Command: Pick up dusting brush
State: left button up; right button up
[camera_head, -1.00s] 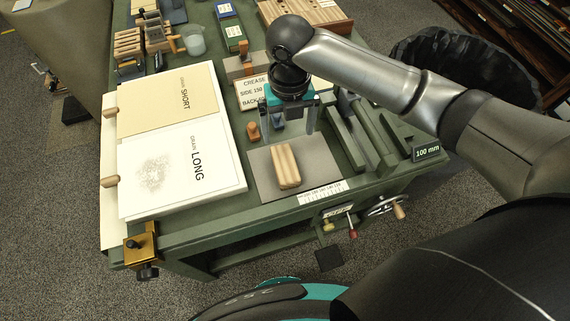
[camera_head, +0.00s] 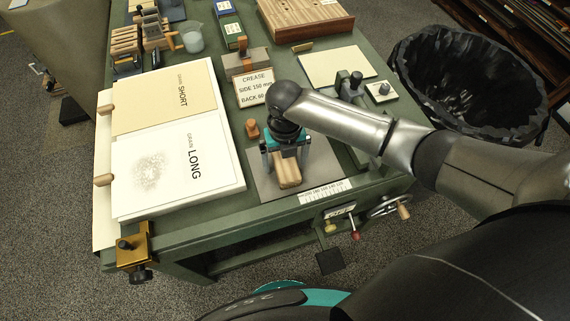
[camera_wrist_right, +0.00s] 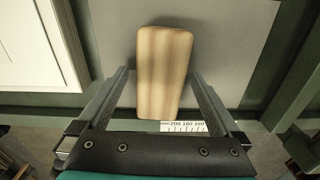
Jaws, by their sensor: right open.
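A striped pale-wood block with rounded edges, the likely dusting brush (camera_head: 288,176), lies on a grey plate (camera_head: 325,168) near the table's front edge. No bristles show. My right gripper (camera_head: 287,168) is directly above it, pointing down, and partly covers it in the head view. In the right wrist view the open right gripper (camera_wrist_right: 160,95) has one finger on each side of the wooden block (camera_wrist_right: 164,75). Gaps show between the fingers and the block, so it is not gripped. My left gripper is not in view.
A stack of sheets (camera_head: 206,192) marked LONG and SHORT lies left of the plate. A small wooden peg (camera_head: 252,129) and a CREASE sign (camera_head: 255,88) stand behind it. A ruler strip (camera_head: 325,192) lies at the front edge. A black-lined bin (camera_head: 468,85) stands right of the table.

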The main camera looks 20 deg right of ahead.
aim_at(285, 160)
jog(key=shift+f, duration=0.5)
jog(key=c, duration=1.4)
jog(key=shift+r, duration=0.2)
notch_tip(285, 160, up, 20)
jog(key=p, duration=0.4)
jog(key=shift+f, duration=0.1)
